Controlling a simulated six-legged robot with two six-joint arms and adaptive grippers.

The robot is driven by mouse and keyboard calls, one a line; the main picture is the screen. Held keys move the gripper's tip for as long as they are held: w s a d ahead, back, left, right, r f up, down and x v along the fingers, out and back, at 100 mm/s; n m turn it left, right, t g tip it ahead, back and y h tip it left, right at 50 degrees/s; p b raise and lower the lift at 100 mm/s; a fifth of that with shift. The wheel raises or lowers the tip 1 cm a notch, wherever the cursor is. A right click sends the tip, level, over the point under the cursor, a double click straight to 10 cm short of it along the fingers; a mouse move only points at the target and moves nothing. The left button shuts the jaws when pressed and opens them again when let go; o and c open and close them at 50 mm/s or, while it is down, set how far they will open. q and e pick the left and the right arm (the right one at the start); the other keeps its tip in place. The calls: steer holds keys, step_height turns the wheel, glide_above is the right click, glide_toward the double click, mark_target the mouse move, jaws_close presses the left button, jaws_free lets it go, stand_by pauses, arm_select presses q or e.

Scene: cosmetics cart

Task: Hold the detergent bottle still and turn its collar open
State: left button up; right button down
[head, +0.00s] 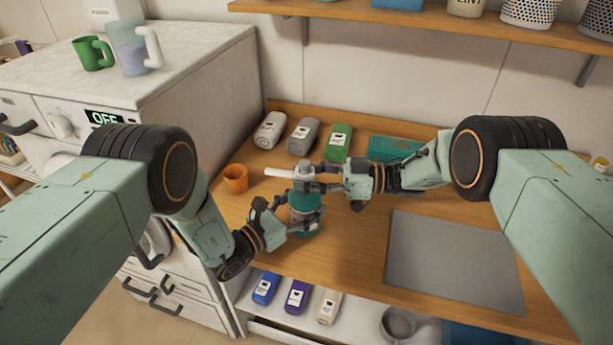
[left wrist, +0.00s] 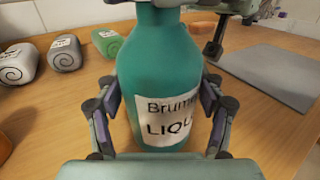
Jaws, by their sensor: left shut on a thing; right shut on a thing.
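The teal detergent bottle (head: 305,222) stands upright on the wooden counter; its label reads "Brume LIQU" in part in the left wrist view (left wrist: 162,65). My left gripper (head: 297,213) is shut around the bottle's body, a finger on each side; both fingers show in the left wrist view (left wrist: 162,110). My right gripper (head: 316,180) is above it, shut on the collar at the bottle's top. A grey top piece (head: 303,168) and a white bar (head: 285,174) pointing left show there. The collar itself is mostly hidden by the right fingers.
An orange cup (head: 235,178) stands left of the bottle. A grey mat (head: 455,262) lies to the right. A wooden shelf (head: 430,22) hangs above.

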arm_select(q)
steer(key=shift+a, duration=0.1)
arm_select(e)
steer(key=shift+s+g, duration=0.1)
steer(key=shift+g, duration=0.2)
steer(key=c, duration=0.8)
jaws_free()
steer(key=shift+d, duration=0.1)
steer(key=d, duration=1.2)
steer(key=shift+s, duration=0.1)
steer(key=shift+a, duration=0.1)
arm_select(q)
steer(key=o, duration=1.8)
